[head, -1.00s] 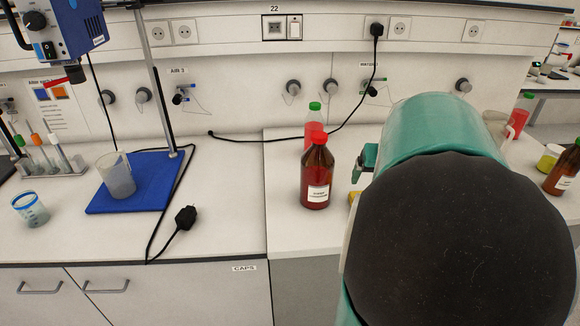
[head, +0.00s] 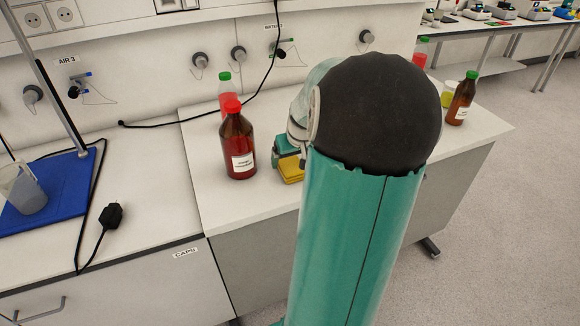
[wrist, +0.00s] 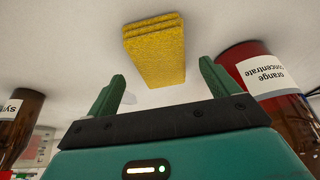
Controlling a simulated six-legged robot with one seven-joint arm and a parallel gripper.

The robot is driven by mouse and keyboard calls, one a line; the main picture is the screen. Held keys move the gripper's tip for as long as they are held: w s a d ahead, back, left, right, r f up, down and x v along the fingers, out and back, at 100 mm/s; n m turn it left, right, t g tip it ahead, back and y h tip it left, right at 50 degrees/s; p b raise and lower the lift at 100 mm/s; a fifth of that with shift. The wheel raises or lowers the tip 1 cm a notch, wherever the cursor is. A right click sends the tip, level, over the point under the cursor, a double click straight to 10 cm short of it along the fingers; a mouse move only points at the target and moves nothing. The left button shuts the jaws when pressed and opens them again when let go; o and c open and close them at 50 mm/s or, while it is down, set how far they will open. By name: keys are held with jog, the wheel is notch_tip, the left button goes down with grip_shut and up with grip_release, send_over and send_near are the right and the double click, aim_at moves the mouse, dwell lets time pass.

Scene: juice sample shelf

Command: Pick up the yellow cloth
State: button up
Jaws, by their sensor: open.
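The yellow cloth (wrist: 155,50) is a folded, layered pad lying on the white counter. In the wrist view it lies beyond and between the two fingertips of my gripper (wrist: 160,85), with a gap to the fingers. The gripper is open and empty. In the head view a strip of the yellow cloth (head: 291,169) shows just beside and below my green gripper (head: 287,152). The rest of the cloth is hidden behind my arm.
A brown bottle with a red cap (head: 237,142) stands close left of the gripper; its label, orange concentrate (wrist: 262,75), shows in the wrist view. A red bottle with a green cap (head: 227,92) stands behind it. Another brown bottle (head: 461,100) and a yellow container (head: 447,94) stand at right.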

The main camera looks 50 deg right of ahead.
aim_at(291, 163)
jog(key=x, duration=0.3)
jog(key=shift+f, duration=0.15)
jog(key=shift+c, duration=0.5)
jog(key=c, duration=1)
jog(key=shift+o, duration=0.2)
